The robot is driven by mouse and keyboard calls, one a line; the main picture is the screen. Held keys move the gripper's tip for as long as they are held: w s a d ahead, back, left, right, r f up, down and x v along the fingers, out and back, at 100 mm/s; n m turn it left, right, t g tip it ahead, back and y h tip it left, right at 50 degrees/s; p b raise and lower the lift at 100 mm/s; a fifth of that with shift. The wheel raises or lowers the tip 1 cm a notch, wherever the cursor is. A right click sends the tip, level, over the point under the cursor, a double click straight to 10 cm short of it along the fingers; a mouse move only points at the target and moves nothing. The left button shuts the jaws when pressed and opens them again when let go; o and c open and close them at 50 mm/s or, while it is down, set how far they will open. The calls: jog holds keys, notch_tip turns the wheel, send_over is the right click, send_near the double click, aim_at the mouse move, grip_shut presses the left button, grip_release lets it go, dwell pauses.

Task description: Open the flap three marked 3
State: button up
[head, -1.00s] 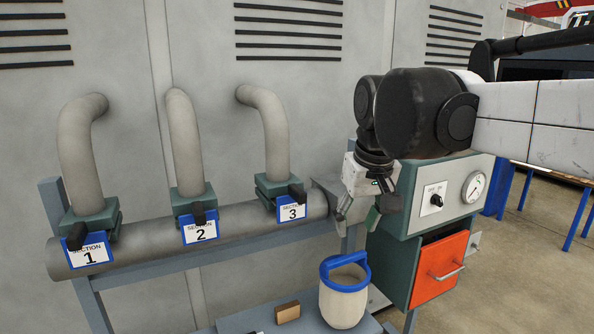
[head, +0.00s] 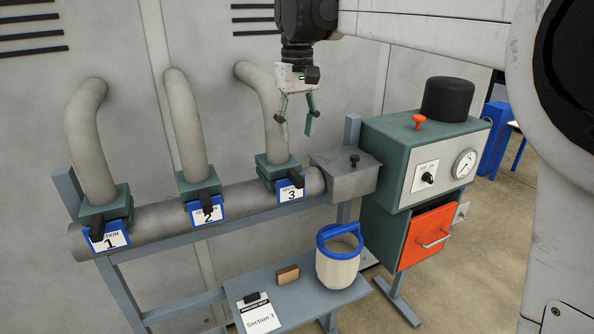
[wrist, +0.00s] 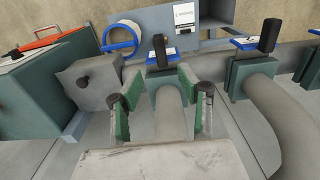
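Flap three is a green block (head: 272,168) with a black handle (head: 295,178), under a curved grey pipe and beside the blue-edged label marked 3 (head: 291,194). The handle sticks out toward the front. The handle also shows in the wrist view (wrist: 159,48), beyond my fingers, over the blue label edge. My gripper (head: 297,131) points down above flap three and in front of its pipe, open and empty. In the wrist view my open fingers (wrist: 158,108) stand on either side of that pipe in the picture, apart from the handle.
Flaps 1 (head: 106,212) and 2 (head: 200,190) stand to the left on the same horizontal pipe. A grey box with a black knob (head: 340,178) is close on the right, then a green control cabinet (head: 397,160). Below are a blue-rimmed bucket (head: 338,268) and a "Section 3" clipboard (head: 260,315).

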aim_at(297, 176)
notch_tip(297, 176, down, 12)
jog(key=shift+f+p, duration=0.2)
jog(key=shift+p, duration=0.65)
grip_shut()
